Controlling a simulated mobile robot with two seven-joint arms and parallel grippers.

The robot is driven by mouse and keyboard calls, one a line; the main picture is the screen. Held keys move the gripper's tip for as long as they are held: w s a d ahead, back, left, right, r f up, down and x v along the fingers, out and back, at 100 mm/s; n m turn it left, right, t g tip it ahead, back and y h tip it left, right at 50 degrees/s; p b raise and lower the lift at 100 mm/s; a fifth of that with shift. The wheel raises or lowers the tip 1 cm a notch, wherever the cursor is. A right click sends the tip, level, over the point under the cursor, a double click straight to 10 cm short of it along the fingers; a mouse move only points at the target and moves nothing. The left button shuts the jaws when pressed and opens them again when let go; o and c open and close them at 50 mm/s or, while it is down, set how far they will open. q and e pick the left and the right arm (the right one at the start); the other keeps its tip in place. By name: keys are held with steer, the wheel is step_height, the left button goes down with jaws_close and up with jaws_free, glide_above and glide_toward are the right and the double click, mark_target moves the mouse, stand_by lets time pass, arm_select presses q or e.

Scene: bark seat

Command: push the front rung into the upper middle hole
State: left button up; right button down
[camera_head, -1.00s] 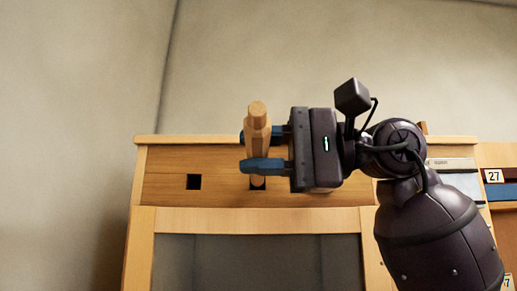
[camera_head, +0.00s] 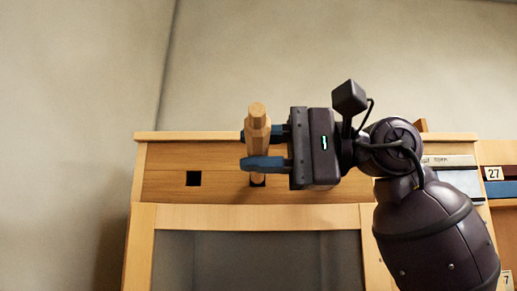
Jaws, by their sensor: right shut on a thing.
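The front rung (camera_head: 258,128) is a light wooden peg with a faceted end, held roughly upright in the picture. My right gripper (camera_head: 261,150) is shut on it with blue fingers, one across its lower part and one near its upper part. The rung's lower end is at or in front of the upper middle hole (camera_head: 257,183), which shows only as a dark patch beneath the lower finger. I cannot tell whether the rung is inside the hole. My left gripper is not in view.
The holes are in a wooden board (camera_head: 160,185) under a top ledge (camera_head: 180,136). Below is a framed grey panel (camera_head: 270,260). At right are a shelf with a "27" label (camera_head: 494,173) and a blue item (camera_head: 503,190). The left side is bare wall.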

steer(key=shift+w, duration=0.45)
stand_by(0.6)
steer(key=shift+w, duration=0.4)
steer(key=shift+w, duration=0.5)
steer(key=shift+w, duration=1)
steer(key=shift+w, duration=0.3)
stand_by(0.3)
steer(key=c, duration=0.9)
jaws_free()
steer(key=shift+o, duration=0.4)
